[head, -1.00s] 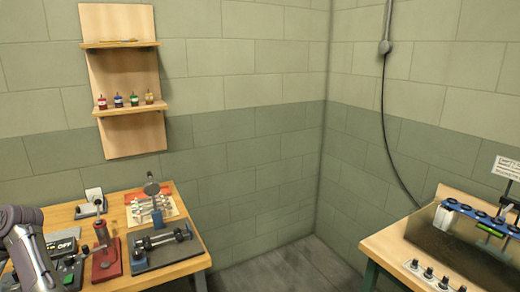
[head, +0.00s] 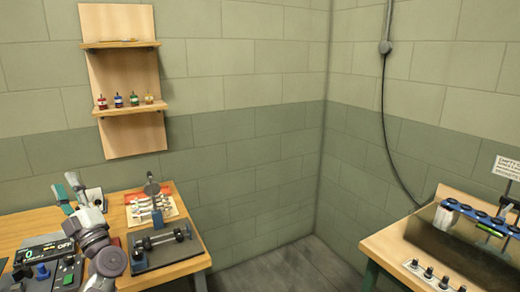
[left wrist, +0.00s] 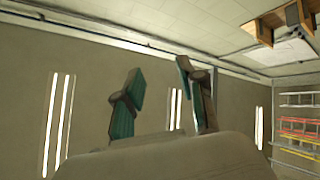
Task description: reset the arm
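My left gripper (head: 67,190) is at the left of the head view, above the back of the wooden workbench (head: 30,222). Its two teal-padded fingers point up and stand apart with nothing between them. In the left wrist view the same open fingers (left wrist: 160,100) rise against a plain wall and ceiling. My left arm's grey links come up from the bottom left and hide most of the red press (head: 121,262). My right gripper is in neither view.
A wall shelf (head: 130,110) carries several small bottles. A tank (head: 465,250) stands on the right bench. Open floor lies between.

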